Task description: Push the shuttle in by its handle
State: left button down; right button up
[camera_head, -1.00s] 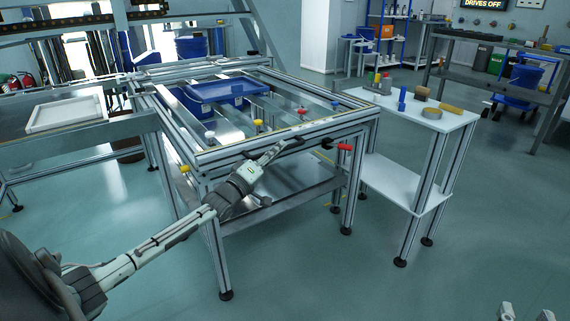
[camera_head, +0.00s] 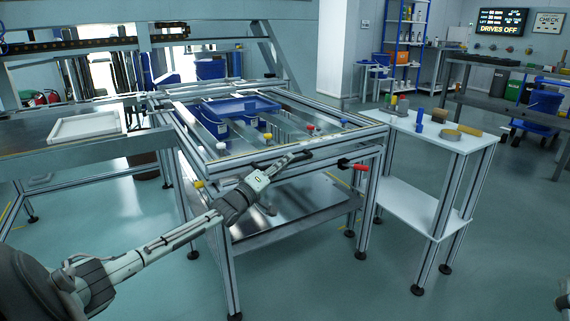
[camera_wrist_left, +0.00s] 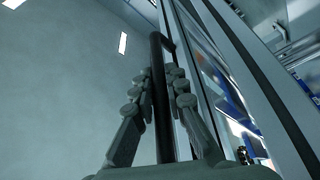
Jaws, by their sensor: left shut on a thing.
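My left gripper (camera_head: 288,161) is at the front rail of the aluminium frame, right of its middle. In the left wrist view its two fingers (camera_wrist_left: 155,100) stand on either side of a dark bar-shaped handle (camera_wrist_left: 160,70) and are shut on it. The handle's dark end (camera_head: 304,155) shows just past the fingers in the head view. A blue tray (camera_head: 238,107) lies inside the frame towards the back left; I cannot tell whether it is part of the shuttle.
A red knob (camera_head: 358,167) sticks out from the frame's front, right of my gripper. A yellow knob (camera_head: 199,184) is at the front left corner. A white side table (camera_head: 455,143) with small parts stands close on the right. Floor in front is clear.

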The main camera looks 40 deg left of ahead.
pick_arm(q)
jog(key=c, duration=1.6)
grip_release()
jog(key=shift+w+a, duration=0.1)
jog(key=shift+a, duration=0.25)
jog(key=shift+o, duration=0.3)
jog(key=shift+d, duration=0.1)
jog(key=v, duration=1.2)
jog(key=shift+d, duration=0.1)
